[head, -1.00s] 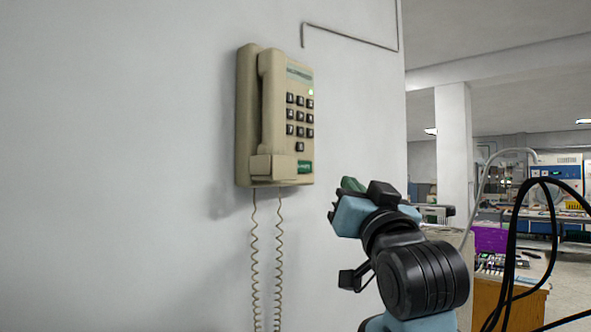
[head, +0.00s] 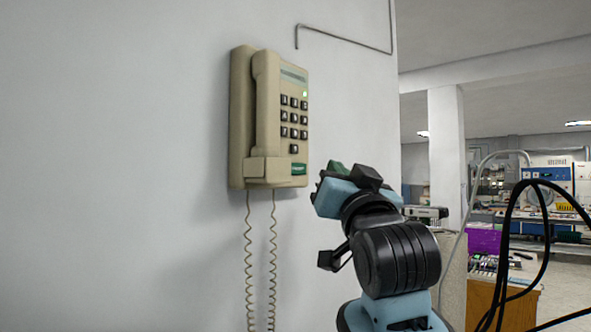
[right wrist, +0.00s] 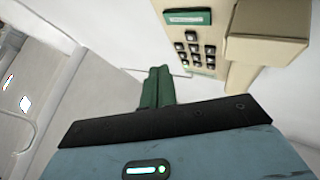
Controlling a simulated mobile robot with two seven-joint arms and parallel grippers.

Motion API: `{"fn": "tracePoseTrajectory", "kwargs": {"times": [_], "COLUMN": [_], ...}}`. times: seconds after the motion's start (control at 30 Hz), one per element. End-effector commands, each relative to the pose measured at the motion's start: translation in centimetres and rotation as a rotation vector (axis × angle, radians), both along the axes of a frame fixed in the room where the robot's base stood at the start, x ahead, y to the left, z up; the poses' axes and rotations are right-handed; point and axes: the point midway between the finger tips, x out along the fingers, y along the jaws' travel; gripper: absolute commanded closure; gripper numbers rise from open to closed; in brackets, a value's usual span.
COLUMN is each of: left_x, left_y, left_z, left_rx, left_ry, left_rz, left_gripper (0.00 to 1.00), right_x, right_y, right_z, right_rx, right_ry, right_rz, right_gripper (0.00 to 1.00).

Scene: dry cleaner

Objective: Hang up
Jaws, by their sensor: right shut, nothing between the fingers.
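A beige wall phone (head: 295,160) with dark keys and a small green light hangs on the white wall in the head view. Its handset (head: 266,110) sits upright on the left part of the phone body. Two coiled cord strands hang below. My right gripper (head: 332,170) is to the right of the phone's lower edge, apart from it, shut and empty. In the right wrist view its green fingers (right wrist: 157,86) are together, with the phone keypad (right wrist: 192,48) beyond and a beige end of the handset (right wrist: 266,36) at upper right. My left gripper is not in view.
A thin grey conduit (head: 345,38) runs on the wall above the phone. The wall ends right of the phone. Beyond are a pillar (head: 446,150), a wooden cabinet (head: 480,305), black hanging cables (head: 505,235) and machines. The wall left of the phone is clear.

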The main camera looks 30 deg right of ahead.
Motion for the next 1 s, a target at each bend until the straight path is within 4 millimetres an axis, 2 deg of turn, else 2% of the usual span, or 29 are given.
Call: {"fn": "tracePoseTrajectory", "kwargs": {"times": [0.2,0.4,0.6,1.0], "left_x": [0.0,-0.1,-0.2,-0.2], "left_y": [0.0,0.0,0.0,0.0], "left_z": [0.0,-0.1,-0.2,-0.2], "left_rx": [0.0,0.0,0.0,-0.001], "left_ry": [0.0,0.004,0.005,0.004], "left_rz": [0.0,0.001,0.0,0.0], "left_gripper": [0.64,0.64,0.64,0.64], "right_x": [2.6,4.3,5.0,5.1], "right_y": [1.1,1.8,2.1,2.2], "right_z": [-0.1,0.0,0.0,0.0], "right_rx": [0.0,0.0,-0.001,-0.001], "right_ry": [0.003,0.002,0.0,0.0], "right_rz": [0.001,0.003,0.001,0.001], "right_gripper": [1.0,1.0,1.0,1.0]}}
